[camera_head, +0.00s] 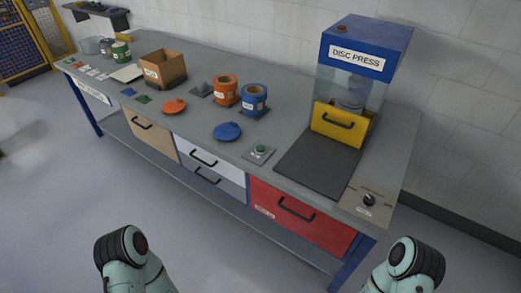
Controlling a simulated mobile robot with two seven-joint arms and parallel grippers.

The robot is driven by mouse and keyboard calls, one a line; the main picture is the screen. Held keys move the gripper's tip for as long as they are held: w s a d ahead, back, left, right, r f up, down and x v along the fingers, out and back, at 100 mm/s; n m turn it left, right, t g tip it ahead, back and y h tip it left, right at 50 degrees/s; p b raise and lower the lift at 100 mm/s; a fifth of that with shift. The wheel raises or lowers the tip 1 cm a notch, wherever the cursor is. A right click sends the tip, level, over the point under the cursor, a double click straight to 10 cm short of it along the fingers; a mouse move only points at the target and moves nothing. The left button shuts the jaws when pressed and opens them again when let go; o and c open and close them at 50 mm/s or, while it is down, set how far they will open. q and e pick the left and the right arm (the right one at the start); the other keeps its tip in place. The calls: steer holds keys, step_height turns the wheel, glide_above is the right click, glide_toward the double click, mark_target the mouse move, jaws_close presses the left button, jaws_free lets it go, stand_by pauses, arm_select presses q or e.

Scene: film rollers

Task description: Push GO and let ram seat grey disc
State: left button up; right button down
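The disc press (366,50) stands at the right end of the bench, with a blue head lettered DISC PRESS. Below it is a clear chamber with a blurred grey shape (353,92) inside; I cannot tell whether this is the ram or the grey disc. A yellow front panel (340,125) with a dark handle covers the chamber's lower part. A green button (261,149) sits on a small grey plate left of the dark mat; its lettering is unreadable. My two arms show at the bottom edge, clear of the bench, but no gripper fingers are visible.
A dark mat (315,162) lies before the press, with a black knob (368,199) on a panel to its right. Blue (227,131) and orange (174,106) lids, blue (254,100) and orange (225,91) cans and a brown box (163,68) stand leftward. Drawers below are shut.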

arm_select(q)
jaws_close()
stand_by(1.9)
